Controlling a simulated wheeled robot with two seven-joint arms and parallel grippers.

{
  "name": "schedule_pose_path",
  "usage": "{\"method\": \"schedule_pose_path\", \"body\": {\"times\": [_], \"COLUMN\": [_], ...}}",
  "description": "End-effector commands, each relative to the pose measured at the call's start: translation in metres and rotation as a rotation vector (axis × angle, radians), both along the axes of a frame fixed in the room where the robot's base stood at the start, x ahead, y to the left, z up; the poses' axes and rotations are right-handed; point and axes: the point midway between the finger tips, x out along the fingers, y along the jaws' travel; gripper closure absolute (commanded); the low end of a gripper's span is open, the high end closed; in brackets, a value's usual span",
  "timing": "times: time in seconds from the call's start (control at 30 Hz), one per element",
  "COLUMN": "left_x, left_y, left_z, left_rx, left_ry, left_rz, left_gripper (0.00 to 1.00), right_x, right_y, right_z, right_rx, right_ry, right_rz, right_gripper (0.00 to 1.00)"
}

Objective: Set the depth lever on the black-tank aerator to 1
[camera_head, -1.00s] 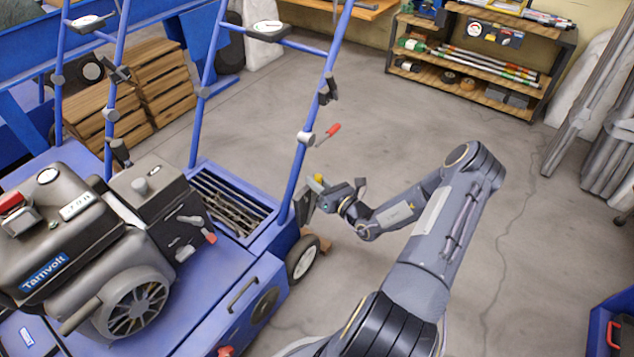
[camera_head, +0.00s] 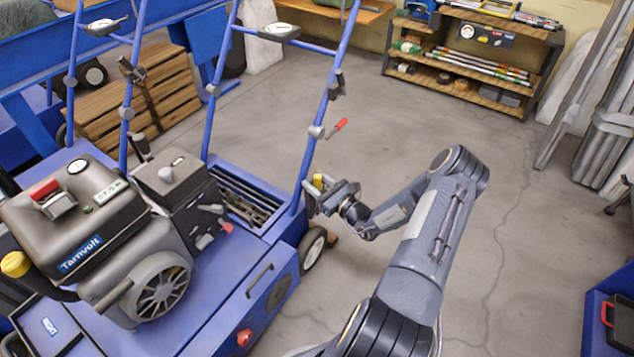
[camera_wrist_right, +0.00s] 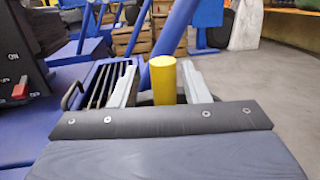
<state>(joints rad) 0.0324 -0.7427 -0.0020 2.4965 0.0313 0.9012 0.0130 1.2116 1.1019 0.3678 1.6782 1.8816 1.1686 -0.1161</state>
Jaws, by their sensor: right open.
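The aerator with the dark grey-black tank (camera_head: 75,205) and blue deck stands at the left in the head view. A yellow grip (camera_head: 318,181), seemingly the depth lever's end, stands beside the base of its right blue handle tube. My right gripper (camera_head: 316,196) is at this grip, coming from the right. The lever's lower part and any depth marks are hidden. My left gripper is out of view.
A red-handled lever (camera_head: 337,128) sticks out from the handle tube (camera_head: 325,105) above my right gripper. A wheel (camera_head: 313,250) is below it. Wooden crates (camera_head: 160,85) and a shelf (camera_head: 480,60) stand behind.

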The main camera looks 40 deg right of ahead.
Motion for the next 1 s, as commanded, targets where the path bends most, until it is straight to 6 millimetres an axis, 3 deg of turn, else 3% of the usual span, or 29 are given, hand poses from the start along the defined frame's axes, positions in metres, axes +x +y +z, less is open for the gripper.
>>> {"method": "schedule_pose_path", "body": {"times": [0.27, 0.7, 1.0], "left_x": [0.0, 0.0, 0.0], "left_y": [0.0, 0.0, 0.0], "left_z": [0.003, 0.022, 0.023], "left_rx": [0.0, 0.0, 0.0], "left_ry": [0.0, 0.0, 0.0], "left_rz": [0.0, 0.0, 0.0], "left_gripper": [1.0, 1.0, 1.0], "right_x": [-0.005, -0.071, -0.078], "right_y": [-0.002, -0.007, -0.007], "right_z": [0.0, -0.005, -0.006], "right_rx": [0.0, 0.0, 0.0], "right_ry": [0.002, 0.002, 0.0], "right_rz": [-0.003, -0.002, -0.001], "right_gripper": [0.58, 0.58, 0.58]}}
